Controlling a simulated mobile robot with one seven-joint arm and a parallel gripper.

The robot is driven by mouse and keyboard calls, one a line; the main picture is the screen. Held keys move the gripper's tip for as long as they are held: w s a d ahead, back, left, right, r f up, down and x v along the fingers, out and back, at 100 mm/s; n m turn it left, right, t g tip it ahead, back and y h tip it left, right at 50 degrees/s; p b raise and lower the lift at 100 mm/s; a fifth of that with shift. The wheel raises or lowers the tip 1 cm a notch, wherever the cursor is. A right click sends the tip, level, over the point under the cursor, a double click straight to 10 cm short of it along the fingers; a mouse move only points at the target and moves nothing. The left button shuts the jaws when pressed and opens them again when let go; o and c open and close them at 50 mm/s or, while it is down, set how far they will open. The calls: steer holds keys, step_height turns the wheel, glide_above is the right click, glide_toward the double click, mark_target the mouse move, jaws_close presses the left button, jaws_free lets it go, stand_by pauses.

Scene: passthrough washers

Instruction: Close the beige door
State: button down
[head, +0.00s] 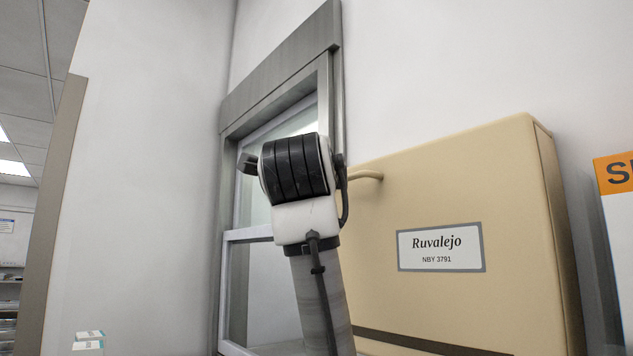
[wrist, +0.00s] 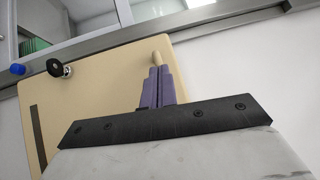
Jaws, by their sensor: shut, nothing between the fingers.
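The beige door (head: 455,300) stands to the right of a metal-framed window in the head view, with a "Ruvalejo NBY 3791" label (head: 440,247) on its face. A curved beige handle (head: 368,175) sticks out at its upper left, partly behind my arm. In the wrist view the beige panel (wrist: 105,95) lies beyond my gripper (wrist: 160,70), whose purple fingers are together and empty. The beige handle tip (wrist: 157,57) shows just past the fingertips; I cannot tell whether they touch. My arm hides the fingers in the head view.
The metal window frame (head: 285,73) stands against the white wall behind my arm. An orange-and-white sign (head: 615,174) is at the right edge. A black round part (wrist: 55,67) and a blue cap (wrist: 17,69) are near the panel's left side.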

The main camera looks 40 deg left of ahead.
steer(key=shift+w+r, duration=0.1)
steer(key=shift+w, duration=0.25)
steer(key=shift+w, duration=0.15)
stand_by(0.3)
steer(key=shift+f, duration=0.2)
